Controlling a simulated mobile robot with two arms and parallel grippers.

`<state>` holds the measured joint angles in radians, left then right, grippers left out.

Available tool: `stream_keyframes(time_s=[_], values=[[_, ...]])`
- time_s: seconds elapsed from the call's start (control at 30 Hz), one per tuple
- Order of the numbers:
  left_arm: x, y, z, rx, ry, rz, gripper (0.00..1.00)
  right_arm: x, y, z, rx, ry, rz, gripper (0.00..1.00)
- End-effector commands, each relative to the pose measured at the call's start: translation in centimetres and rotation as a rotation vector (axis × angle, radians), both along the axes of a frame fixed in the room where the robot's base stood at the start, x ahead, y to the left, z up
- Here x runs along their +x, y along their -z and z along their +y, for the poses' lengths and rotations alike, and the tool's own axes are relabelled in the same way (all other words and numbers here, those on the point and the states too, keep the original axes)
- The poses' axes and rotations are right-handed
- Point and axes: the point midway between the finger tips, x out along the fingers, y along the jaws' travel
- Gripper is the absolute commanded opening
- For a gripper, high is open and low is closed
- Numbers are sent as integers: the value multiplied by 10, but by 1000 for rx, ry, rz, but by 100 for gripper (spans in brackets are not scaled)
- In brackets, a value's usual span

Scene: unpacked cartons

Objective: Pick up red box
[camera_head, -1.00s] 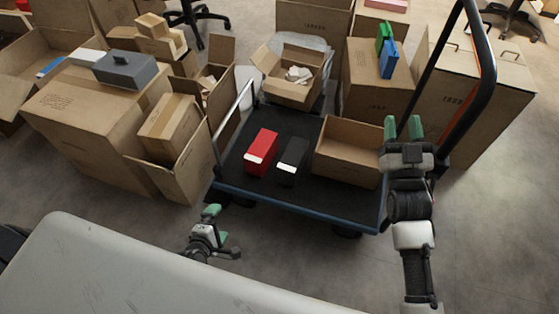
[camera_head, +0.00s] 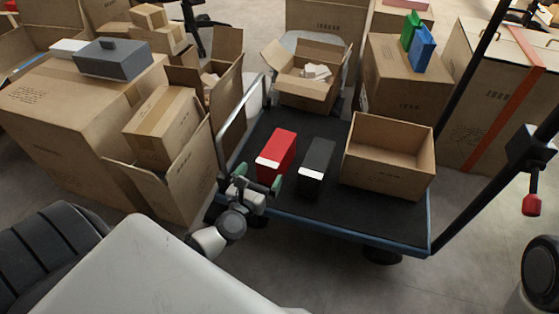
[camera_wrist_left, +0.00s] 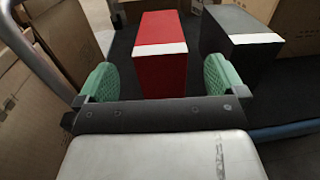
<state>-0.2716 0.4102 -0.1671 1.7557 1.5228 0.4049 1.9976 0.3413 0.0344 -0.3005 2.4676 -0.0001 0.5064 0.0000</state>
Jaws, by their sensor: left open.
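The red box (camera_head: 277,152) with a white band on its near end lies on the dark bed of a platform cart (camera_head: 345,216). It shows in the left wrist view (camera_wrist_left: 160,62), centred ahead of my fingers. My left gripper (camera_head: 258,182) is at the cart's near left edge, just short of the box. In the left wrist view its green-padded fingers (camera_wrist_left: 161,80) are wide open, with the box's near end ahead of and partly between them; whether they touch it I cannot tell. My right gripper is not visible in the head view.
A black box (camera_head: 318,163) lies close to the right of the red box. An open empty carton (camera_head: 388,168) stands on the cart's right side. The cart's metal handle (camera_head: 240,120) and cartons (camera_head: 180,180) are close on the left.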

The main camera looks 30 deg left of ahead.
Motion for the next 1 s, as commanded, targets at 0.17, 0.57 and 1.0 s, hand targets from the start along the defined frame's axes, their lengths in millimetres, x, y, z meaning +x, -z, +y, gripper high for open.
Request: stream_keyframes(time_s=[0.17, 0.57, 1.0], values=[[20, 0, 3, 0, 0, 0, 99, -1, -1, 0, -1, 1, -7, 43], [68, 3, 10, 3, 1, 0, 99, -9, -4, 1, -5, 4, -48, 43], [73, 2, 11, 4, 1, 3, 79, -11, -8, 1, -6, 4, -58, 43]])
